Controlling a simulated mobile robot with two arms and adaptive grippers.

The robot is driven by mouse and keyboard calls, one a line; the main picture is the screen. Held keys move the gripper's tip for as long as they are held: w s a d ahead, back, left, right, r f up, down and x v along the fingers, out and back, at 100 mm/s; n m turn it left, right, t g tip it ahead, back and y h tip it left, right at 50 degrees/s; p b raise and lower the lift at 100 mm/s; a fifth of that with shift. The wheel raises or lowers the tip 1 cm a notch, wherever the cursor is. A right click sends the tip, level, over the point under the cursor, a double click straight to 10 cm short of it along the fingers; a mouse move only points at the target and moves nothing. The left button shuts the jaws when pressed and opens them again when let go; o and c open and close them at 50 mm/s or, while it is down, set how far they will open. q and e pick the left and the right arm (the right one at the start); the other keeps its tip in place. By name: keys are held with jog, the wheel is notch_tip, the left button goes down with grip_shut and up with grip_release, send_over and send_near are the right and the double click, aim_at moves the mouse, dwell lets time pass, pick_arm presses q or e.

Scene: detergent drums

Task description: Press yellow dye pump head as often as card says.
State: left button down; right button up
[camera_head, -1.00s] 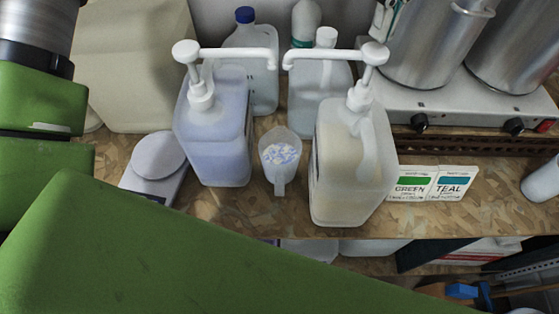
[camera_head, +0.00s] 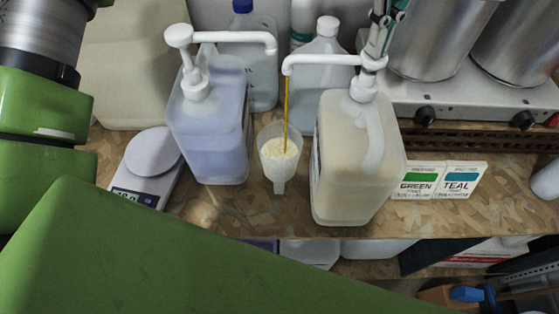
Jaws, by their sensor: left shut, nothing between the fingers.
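The yellow dye pump head (camera_head: 373,62) is white and sits on a jug of pale cream liquid (camera_head: 345,180). It is low over its collar. A thin yellow stream (camera_head: 286,100) runs from its nozzle into a clear cup (camera_head: 279,165) holding pale yellow bits. My left gripper (camera_head: 377,42) is shut and empty, its tips on or just above the pump head. A green card (camera_head: 418,180) and a teal card (camera_head: 460,180) stand right of the jug. Their small print is too small to read. My right gripper is not in view.
A blue-violet jug (camera_head: 208,135) with its own white pump (camera_head: 190,50) stands left of the cup. A scale (camera_head: 152,160) is at the left. Clear bottles stand behind. Metal cylinders (camera_head: 430,40) on a unit with knobs stand at the back right.

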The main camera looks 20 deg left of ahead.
pick_arm(q)
jog(key=shift+f, duration=0.1)
jog(key=shift+r+p, duration=2.7)
jog(key=shift+r, duration=0.2)
notch_tip(320, 180, up, 6)
jog(key=p, duration=0.5)
